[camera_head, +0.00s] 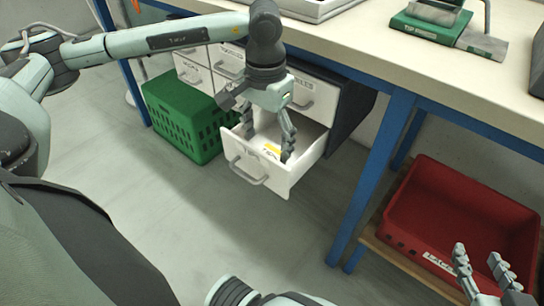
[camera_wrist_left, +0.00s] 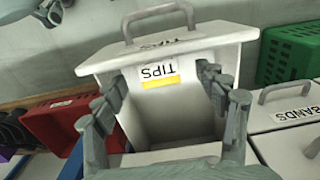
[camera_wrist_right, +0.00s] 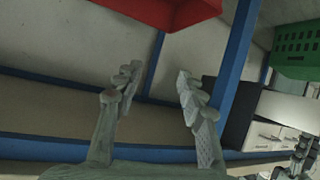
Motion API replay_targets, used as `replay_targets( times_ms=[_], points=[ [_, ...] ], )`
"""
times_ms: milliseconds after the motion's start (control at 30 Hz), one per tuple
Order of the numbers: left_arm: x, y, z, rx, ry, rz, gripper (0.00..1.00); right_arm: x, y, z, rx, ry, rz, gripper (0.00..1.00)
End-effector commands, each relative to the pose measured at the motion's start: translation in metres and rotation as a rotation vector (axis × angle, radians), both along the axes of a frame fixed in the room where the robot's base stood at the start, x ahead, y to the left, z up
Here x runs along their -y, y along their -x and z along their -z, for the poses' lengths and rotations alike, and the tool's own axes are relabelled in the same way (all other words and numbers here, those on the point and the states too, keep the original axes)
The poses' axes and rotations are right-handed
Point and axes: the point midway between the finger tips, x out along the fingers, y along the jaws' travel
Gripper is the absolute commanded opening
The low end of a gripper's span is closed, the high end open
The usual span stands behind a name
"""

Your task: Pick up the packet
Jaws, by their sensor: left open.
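The packet (camera_head: 272,149) is small and white with a yellow band, and lies inside a pulled-out white drawer (camera_head: 296,178). In the left wrist view the packet (camera_wrist_left: 160,74) reads TIPS upside down and sits against the inside of the drawer's front wall. My left gripper (camera_head: 267,143) points down into the drawer, open, with its fingers on either side of the packet. I see a gap between each finger and the packet; contact is not clear. My right gripper (camera_head: 478,257) is open and empty at the lower right, near the red crate.
The drawer belongs to a cabinet (camera_head: 230,60) with other closed labelled drawers under a workbench (camera_head: 370,45). A green crate (camera_head: 180,115) stands left of it. A red crate (camera_head: 440,215) rests on a low shelf at right. Blue legs (camera_head: 375,170) stand between. The floor in front is clear.

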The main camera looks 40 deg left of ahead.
Motion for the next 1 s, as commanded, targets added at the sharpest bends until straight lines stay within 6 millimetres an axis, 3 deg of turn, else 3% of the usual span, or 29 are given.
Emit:
replay_targets(
  times_ms=[300, 600, 1000],
  points=[
    [0.003, -0.004, 0.044, -0.002, 0.001, 0.000, 0.72, -0.005, -0.003, -0.006, 0.035, -0.014, -0.009, 0.40],
    [0.004, -0.004, 0.050, 0.000, 0.001, 0.000, 0.72, -0.006, -0.004, -0.008, 0.043, -0.018, -0.011, 0.40],
    [0.004, -0.004, 0.049, 0.000, 0.001, 0.000, 0.24, -0.006, -0.004, -0.008, 0.043, -0.018, -0.011, 0.40]
  ],
)
